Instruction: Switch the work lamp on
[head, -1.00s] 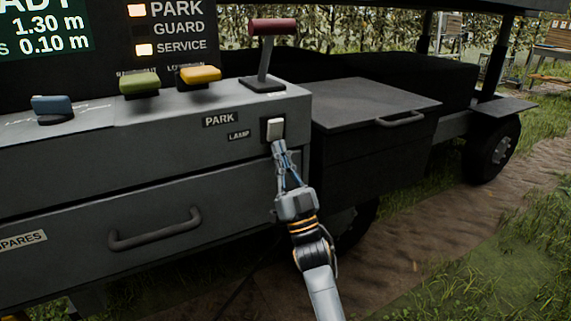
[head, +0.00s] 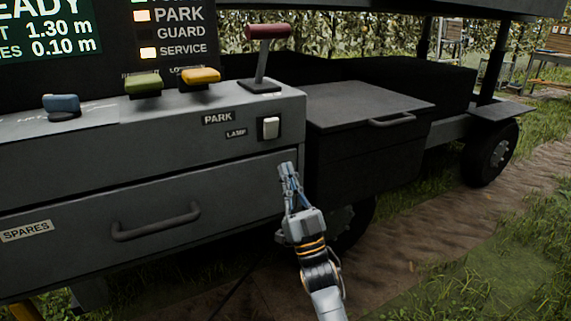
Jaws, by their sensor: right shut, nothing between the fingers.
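The lamp switch (head: 270,128) is a white rocker in a dark frame on the front face of the grey console, right of the LAMP label (head: 236,133). Nothing covers it. My right gripper (head: 287,170) is shut and empty, below and slightly right of the switch and apart from it. Its fingers point up. The work lamp itself cannot be made out. My left gripper is not in view.
A lever with a red handle (head: 269,31) stands on the console above the switch. Green (head: 143,82), yellow (head: 201,76) and blue (head: 61,104) knobs sit to its left. A drawer handle (head: 156,222) sticks out below. A dark lidded box (head: 365,104) stands at right.

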